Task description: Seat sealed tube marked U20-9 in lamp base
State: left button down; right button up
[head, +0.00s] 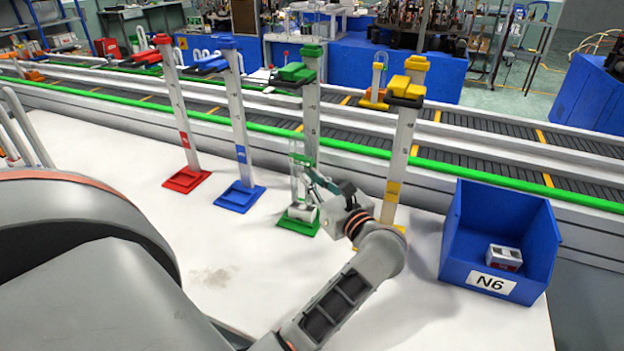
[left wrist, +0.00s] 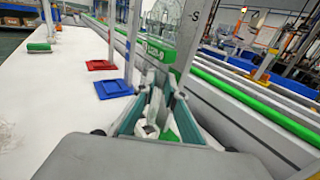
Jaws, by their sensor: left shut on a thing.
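My left gripper (head: 312,182) is low in front of the green stand (head: 311,120), shut on a clear glass tube (head: 294,180) that stands roughly upright. Below the fingers a white lamp base (head: 301,212) sits on the stand's green foot (head: 287,225). The tube's lower end is close over the base; I cannot tell whether it is in it. My right gripper is out of view.
Red (head: 176,115), blue (head: 238,125) and yellow (head: 402,150) stands flank the green one. A blue bin (head: 454,235) marked N6 holds a small white box (head: 504,258). A conveyor with a green rail (head: 350,147) runs behind. The table's front left is clear.

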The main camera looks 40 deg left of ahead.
pick_arm(q)
jog(key=shift+d+f+b, duration=0.1)
jog(key=shift+f+b, duration=0.2)
jog(key=shift+f, duration=0.1)
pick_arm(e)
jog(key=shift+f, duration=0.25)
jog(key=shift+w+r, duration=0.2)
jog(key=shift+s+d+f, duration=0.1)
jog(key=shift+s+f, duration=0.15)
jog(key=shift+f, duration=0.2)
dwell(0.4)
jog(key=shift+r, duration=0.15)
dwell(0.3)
pick_arm(q)
jog(key=shift+s+f+b, duration=0.15)
jog(key=shift+f+b, duration=0.1)
jog(key=shift+b, duration=0.1)
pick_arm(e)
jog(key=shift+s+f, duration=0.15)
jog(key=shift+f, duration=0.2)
